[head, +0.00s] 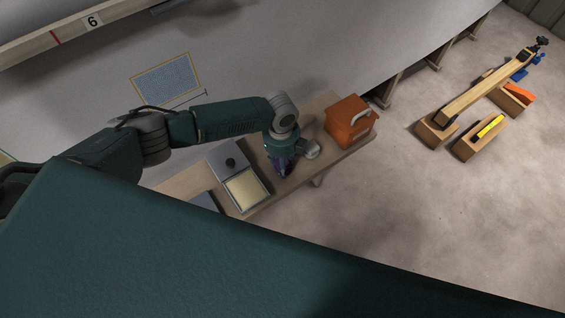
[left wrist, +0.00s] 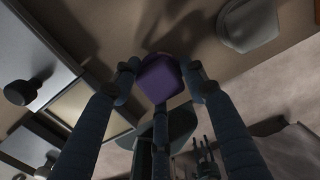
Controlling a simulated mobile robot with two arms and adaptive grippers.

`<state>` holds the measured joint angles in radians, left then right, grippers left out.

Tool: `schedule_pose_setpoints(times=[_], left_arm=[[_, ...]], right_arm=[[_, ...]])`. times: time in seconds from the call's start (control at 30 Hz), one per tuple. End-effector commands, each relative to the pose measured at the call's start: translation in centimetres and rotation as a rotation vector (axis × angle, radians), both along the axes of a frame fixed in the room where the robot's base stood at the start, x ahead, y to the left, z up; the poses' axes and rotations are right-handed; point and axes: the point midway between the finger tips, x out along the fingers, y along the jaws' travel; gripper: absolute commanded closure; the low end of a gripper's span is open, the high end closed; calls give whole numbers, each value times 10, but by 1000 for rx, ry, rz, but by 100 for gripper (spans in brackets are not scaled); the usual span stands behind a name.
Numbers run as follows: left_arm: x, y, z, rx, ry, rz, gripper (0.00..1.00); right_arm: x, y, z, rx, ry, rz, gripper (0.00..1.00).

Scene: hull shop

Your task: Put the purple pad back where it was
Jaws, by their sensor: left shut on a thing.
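The purple pad (left wrist: 158,80) is a small block between the fingers of my left gripper (left wrist: 162,78) in the left wrist view. The gripper is shut on it. In the head view my left gripper (head: 284,172) points down over the wooden bench (head: 185,183), and only a dark purple bit shows at its tip. I cannot tell whether the pad touches the bench. My right gripper is not in view.
Left of the gripper is an open tray with a pale yellow inside (head: 246,189) and a grey knobbed lid (head: 229,161). Right of it are a small grey-white object (head: 311,150) and an orange box with a handle (head: 350,121). Wooden blocks (head: 478,137) lie on the floor at right.

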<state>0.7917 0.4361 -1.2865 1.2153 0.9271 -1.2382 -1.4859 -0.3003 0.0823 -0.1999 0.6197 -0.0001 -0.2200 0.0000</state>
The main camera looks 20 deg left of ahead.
Motion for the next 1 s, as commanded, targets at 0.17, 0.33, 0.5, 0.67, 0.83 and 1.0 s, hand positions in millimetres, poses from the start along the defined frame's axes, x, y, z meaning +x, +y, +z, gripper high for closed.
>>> schedule_pose_setpoints(times=[0.17, 0.33, 0.5, 0.67, 0.83, 1.0], left_arm=[[0, -1, -6, -1, -1, 0, 80], [0, 0, -7, -1, -1, 0, 80], [0, 0, -7, 0, 0, 0, 38], [0, 0, -7, 0, 0, 0, 38], [0, 0, -2, -1, -1, 0, 38], [0, 0, 23, -2, -4, -1, 38]], right_arm=[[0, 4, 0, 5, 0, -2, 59], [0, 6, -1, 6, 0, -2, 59], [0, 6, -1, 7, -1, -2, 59], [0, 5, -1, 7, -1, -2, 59], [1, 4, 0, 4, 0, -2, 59], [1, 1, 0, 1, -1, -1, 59]])
